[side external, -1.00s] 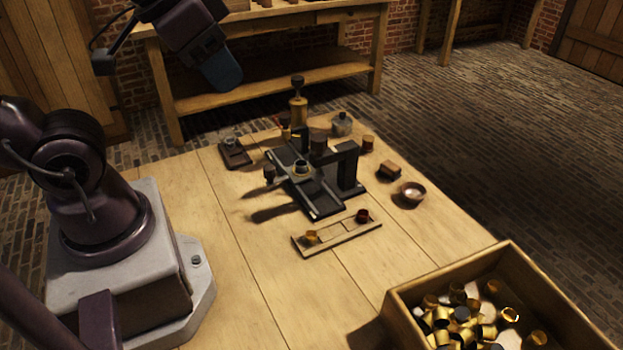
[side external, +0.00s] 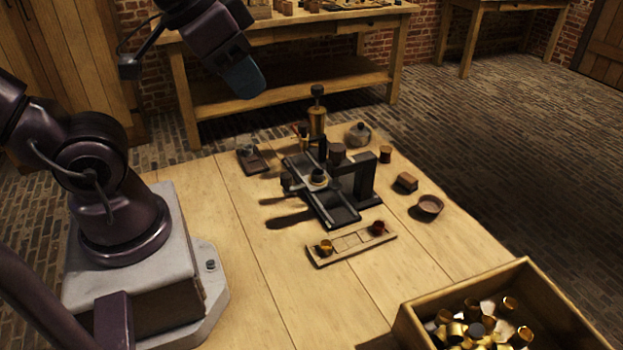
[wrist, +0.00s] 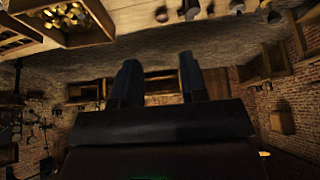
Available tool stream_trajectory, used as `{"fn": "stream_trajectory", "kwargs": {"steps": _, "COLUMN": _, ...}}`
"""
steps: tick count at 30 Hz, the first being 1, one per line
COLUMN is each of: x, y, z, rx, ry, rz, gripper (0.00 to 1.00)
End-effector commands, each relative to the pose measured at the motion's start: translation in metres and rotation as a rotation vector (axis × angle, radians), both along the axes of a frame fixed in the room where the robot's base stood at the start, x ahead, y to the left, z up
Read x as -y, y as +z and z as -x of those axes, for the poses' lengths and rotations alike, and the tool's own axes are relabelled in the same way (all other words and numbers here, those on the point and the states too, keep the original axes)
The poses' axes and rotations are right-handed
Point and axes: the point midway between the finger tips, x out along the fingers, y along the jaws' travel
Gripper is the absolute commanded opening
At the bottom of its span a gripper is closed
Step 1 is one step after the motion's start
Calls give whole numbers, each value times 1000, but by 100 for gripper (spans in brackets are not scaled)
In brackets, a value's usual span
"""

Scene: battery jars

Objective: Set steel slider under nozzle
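A black fixture (side external: 345,211) with light rails stands mid-table. A slider plate with a small dark-topped cup (side external: 318,178) sits on its rails, with a dark knob (side external: 286,182) on its left end. A dark nozzle head (side external: 337,153) on an upright post (side external: 367,180) is just behind and to the right of the cup. Whether the cup is directly below it is unclear. My gripper (side external: 246,80) is high above the table's far left, well apart from the fixture. In the wrist view its two fingers (wrist: 160,80) are spread with nothing between them.
A narrow tray (side external: 350,243) with two small cups lies in front of the fixture. A crate (side external: 470,285) of brass cups stands front right. A bowl (side external: 430,204), a block (side external: 406,182) and a brass plunger (side external: 317,120) surround the fixture.

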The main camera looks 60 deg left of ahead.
Motion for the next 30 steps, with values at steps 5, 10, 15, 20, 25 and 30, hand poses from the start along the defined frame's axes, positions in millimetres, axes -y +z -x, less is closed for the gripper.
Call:
{"fn": "stream_trajectory", "kwargs": {"steps": 5, "x": 0, "y": 0, "z": 0, "rx": 0, "ry": 0, "rz": 0, "gripper": 40}}
{"fn": "stream_trajectory", "kwargs": {"steps": 10, "x": -5, "y": -6, "z": -2, "rx": -30, "ry": 26, "rz": 0, "gripper": 55}}
{"fn": "stream_trajectory", "kwargs": {"steps": 15, "x": -25, "y": -33, "z": -16, "rx": -185, "ry": 118, "rz": 17, "gripper": 55}}
{"fn": "stream_trajectory", "kwargs": {"steps": 20, "x": -57, "y": -68, "z": -41, "rx": -336, "ry": 247, "rz": 56, "gripper": 55}}
{"fn": "stream_trajectory", "kwargs": {"steps": 25, "x": -95, "y": -113, "z": -64, "rx": -461, "ry": 383, "rz": 104, "gripper": 55}}
{"fn": "stream_trajectory", "kwargs": {"steps": 30, "x": -130, "y": -158, "z": -79, "rx": -534, "ry": 498, "rz": 141, "gripper": 55}}
